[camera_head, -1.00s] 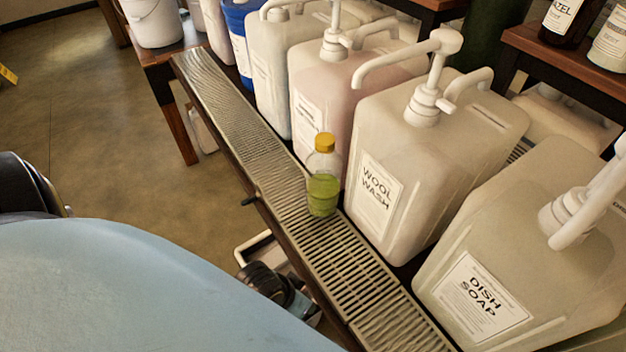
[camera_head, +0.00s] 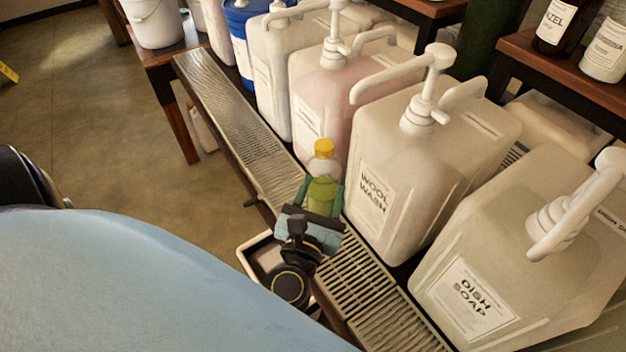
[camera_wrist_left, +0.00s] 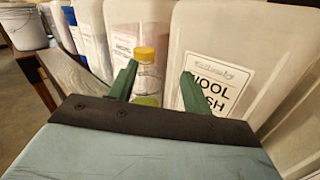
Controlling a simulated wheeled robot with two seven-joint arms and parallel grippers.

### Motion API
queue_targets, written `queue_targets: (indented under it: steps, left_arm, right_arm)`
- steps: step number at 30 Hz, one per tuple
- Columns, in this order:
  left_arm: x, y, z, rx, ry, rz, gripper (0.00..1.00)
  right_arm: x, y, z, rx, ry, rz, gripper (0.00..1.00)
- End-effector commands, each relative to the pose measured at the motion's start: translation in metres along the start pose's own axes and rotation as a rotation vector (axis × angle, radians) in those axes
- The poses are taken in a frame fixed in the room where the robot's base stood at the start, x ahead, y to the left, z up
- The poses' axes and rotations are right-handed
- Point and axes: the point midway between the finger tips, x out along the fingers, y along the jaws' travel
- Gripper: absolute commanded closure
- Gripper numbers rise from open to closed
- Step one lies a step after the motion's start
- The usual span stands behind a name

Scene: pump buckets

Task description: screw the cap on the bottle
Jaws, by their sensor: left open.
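A small clear bottle (camera_head: 323,193) with green liquid stands upright on the metal drip grate (camera_head: 365,285), in front of the wool wash container. A yellow cap (camera_head: 324,147) sits on top of its neck; how tightly it is on cannot be told. My left gripper (camera_head: 322,190) is open at the bottle, with one green finger on each side of its body, below the cap. In the left wrist view the bottle (camera_wrist_left: 148,75) shows beyond the fingers, nearer the left one. Its lower part is hidden by the gripper. Contact cannot be told. My right gripper is not seen.
Large pump containers stand in a row behind the grate, including wool wash (camera_head: 385,180) and dish soap (camera_head: 490,265). A white bucket (camera_head: 155,22) and a blue one (camera_head: 240,45) stand farther back.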

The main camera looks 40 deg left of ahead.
Motion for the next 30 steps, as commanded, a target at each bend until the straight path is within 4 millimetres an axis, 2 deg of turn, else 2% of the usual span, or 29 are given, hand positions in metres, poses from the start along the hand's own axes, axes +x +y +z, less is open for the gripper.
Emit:
queue_targets:
  steps: [3,8,11,24,30]
  left_arm:
    - [-0.001,0.011,-0.005,-0.122,0.042,0.074,0.50]
    - [0.006,0.016,-0.008,-0.169,0.057,0.104,0.50]
    - [0.019,0.018,-0.008,-0.167,0.055,0.104,0.50]
    - [0.102,0.026,-0.014,-0.162,0.055,0.102,0.50]
    - [0.124,0.028,-0.016,-0.162,0.056,0.102,0.50]
  right_arm:
    - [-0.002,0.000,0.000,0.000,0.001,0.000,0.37]
    - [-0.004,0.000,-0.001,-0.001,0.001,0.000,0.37]
    - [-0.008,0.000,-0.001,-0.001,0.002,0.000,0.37]
    - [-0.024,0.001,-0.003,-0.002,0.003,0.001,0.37]
    - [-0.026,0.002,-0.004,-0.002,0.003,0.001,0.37]
